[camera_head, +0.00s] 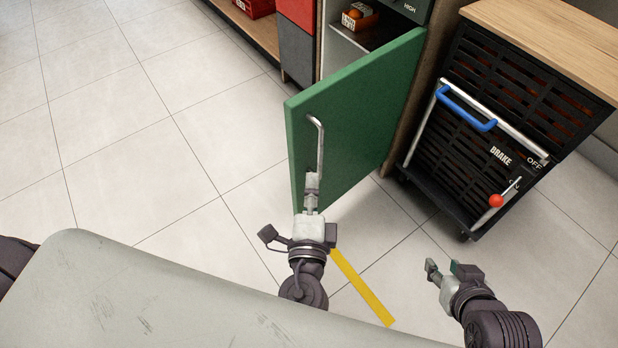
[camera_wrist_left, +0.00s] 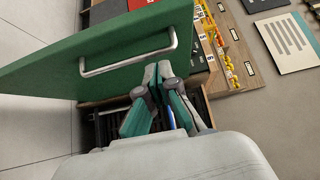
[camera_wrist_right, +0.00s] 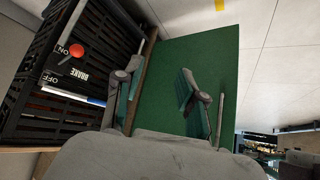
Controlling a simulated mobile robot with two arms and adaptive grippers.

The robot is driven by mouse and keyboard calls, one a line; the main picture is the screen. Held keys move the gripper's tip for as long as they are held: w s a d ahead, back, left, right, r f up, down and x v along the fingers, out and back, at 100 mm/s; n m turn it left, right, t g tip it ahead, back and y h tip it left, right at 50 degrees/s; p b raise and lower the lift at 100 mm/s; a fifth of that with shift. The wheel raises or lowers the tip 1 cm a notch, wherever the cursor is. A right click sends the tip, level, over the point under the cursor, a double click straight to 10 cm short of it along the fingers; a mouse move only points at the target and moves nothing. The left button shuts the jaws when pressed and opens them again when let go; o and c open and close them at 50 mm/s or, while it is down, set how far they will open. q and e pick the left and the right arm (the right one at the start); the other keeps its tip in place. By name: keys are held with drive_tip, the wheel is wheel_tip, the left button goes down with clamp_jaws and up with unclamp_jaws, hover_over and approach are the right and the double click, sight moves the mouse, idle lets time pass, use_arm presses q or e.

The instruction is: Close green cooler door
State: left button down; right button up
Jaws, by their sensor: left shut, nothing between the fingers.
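The green cooler door (camera_head: 358,112) stands open, swung out from the cooler (camera_head: 345,48). Its metal handle (camera_head: 320,150) is on the face towards me, near the free edge. My left gripper (camera_head: 312,188) is shut at the lower end of the handle. In the left wrist view the closed fingertips (camera_wrist_left: 158,68) are beside the handle (camera_wrist_left: 130,62), with nothing between them; I cannot tell whether they touch the door. My right gripper (camera_head: 452,268) is open and empty, low at the right. In the right wrist view the door (camera_wrist_right: 190,70) shows behind its spread fingers (camera_wrist_right: 155,85).
A black slatted cart (camera_head: 500,110) with a wooden top (camera_head: 560,40), a blue handle (camera_head: 466,108) and a red-knobbed brake lever (camera_head: 496,200) stands right of the door. An orange-filled box (camera_head: 360,16) sits inside the cooler. The tiled floor (camera_head: 150,120) left of the door is clear.

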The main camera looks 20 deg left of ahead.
use_arm(q)
approach(303, 127)
drive_tip(key=w+d, duration=0.2)
drive_tip(key=w, duration=0.1)
drive_tip(key=w+a, duration=0.2)
drive_tip(key=shift+w+a, duration=0.25)
drive_tip(key=shift+w, duration=0.05)
drive_tip(key=shift+w+a, duration=0.25)
drive_tip(key=shift+a, duration=0.2)
use_arm(e)
drive_tip(key=shift+s+d+f+g, duration=0.25)
drive_tip(key=shift+s+f+g, duration=0.25)
drive_tip(key=shift+s, duration=0.25)
